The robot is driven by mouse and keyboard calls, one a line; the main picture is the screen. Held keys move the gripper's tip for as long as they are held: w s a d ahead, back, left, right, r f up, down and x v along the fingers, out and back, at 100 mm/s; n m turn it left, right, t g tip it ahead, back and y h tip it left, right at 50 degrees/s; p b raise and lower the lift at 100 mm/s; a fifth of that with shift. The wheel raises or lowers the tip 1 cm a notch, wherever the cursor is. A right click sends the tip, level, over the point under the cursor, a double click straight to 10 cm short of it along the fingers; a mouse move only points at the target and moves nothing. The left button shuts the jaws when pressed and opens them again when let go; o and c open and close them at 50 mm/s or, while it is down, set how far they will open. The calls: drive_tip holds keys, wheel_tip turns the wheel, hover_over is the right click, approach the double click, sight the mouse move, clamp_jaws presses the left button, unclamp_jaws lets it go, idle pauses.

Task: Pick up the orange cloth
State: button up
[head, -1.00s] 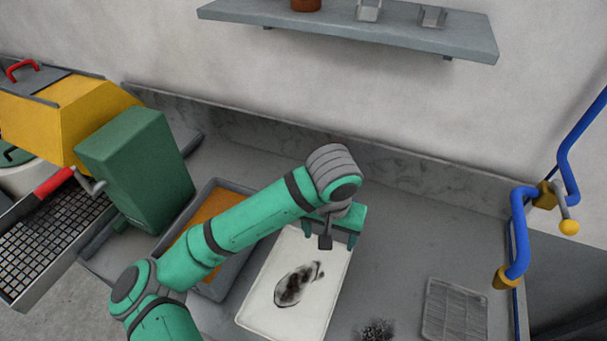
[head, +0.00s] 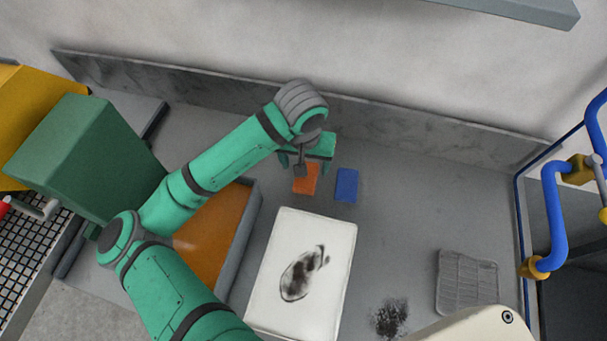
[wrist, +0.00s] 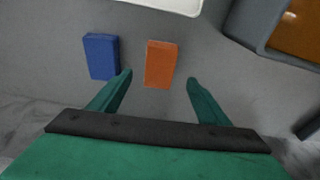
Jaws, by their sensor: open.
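The orange cloth (head: 306,178) is a small flat-looking block on the grey counter, partly covered by my gripper in the head view. In the wrist view the orange cloth (wrist: 161,64) lies ahead of and between the two fingers. My gripper (head: 301,165) is open and empty. Its fingertips (wrist: 158,78) are spread on either side of the cloth's near end, and I see no contact. How high the fingers are above the counter I cannot tell.
A blue block (head: 346,185) lies just beside the orange cloth; it also shows in the wrist view (wrist: 101,56), close to one finger. A white stained tray (head: 277,290), a grey bin of orange liquid (head: 247,237) and a back wall (head: 400,125) surround the spot. A grey ribbed mat (head: 466,283) lies right.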

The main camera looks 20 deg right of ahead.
drive_tip(key=shift+d+f, duration=0.2)
drive_tip(key=shift+f, duration=0.35)
drive_tip(key=shift+w+f, duration=0.15)
drive_tip(key=shift+f, duration=1)
drive_tip(key=shift+w+f, duration=0.15)
drive_tip(key=shift+f, duration=0.95)
drive_tip(key=c, duration=1.1)
